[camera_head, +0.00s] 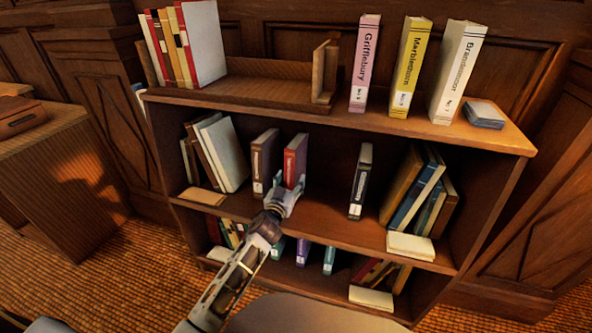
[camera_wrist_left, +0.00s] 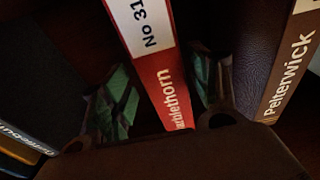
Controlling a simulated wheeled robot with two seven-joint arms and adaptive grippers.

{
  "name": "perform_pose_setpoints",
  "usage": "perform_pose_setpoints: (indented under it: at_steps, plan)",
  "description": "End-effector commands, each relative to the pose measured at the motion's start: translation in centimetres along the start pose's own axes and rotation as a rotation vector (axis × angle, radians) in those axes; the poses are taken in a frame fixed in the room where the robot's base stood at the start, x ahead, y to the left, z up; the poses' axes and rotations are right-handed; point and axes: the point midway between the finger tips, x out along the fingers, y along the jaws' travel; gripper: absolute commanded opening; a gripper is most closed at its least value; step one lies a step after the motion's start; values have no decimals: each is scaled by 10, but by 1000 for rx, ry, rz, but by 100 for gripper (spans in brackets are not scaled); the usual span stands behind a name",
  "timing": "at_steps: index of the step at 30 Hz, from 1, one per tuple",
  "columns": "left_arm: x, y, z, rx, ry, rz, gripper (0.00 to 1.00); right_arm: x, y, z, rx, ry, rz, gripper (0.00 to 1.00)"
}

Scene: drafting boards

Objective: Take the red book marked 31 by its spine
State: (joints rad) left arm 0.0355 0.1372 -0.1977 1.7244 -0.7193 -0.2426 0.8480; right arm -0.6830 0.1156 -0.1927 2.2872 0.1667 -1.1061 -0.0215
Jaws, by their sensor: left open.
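The red book (camera_head: 293,158) stands upright on the middle shelf. In the left wrist view the red book (camera_wrist_left: 168,82) shows a white label reading "No 31" and the lettering "arblethorn". My left gripper (camera_head: 287,197) is at the lower part of its spine in the head view. In the left wrist view my left gripper (camera_wrist_left: 160,88) is open, with one finger on each side of the spine. Whether the fingers touch the book cannot be told. My right gripper is not in view.
A brown book (camera_head: 263,162), lettered "Pelterwick" in the left wrist view (camera_wrist_left: 283,65), stands close left of the red book. A black book (camera_head: 361,181) stands further right, with bare shelf between. Leaning books (camera_head: 415,190) fill the shelf's right end.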

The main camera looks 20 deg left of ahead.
Motion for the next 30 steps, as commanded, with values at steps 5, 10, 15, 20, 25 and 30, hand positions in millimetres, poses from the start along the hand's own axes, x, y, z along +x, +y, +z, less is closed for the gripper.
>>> perform_pose_setpoints:
  at_steps: [5, 10, 15, 20, 25, 30]
  plan:
    - [0, 0, 0, 0, 0, 0, 61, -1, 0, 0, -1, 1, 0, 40]
    - [4, -1, 0, 0, 0, 0, 61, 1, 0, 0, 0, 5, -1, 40]
    - [13, -3, -1, 3, 1, 0, 61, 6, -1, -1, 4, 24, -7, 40]
    - [24, -4, -1, 2, 1, 1, 61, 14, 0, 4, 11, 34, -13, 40]
    - [35, -6, -2, 1, 0, 0, 61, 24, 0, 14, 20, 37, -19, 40]
    - [46, -5, -2, 1, 0, 0, 61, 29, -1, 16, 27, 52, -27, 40]
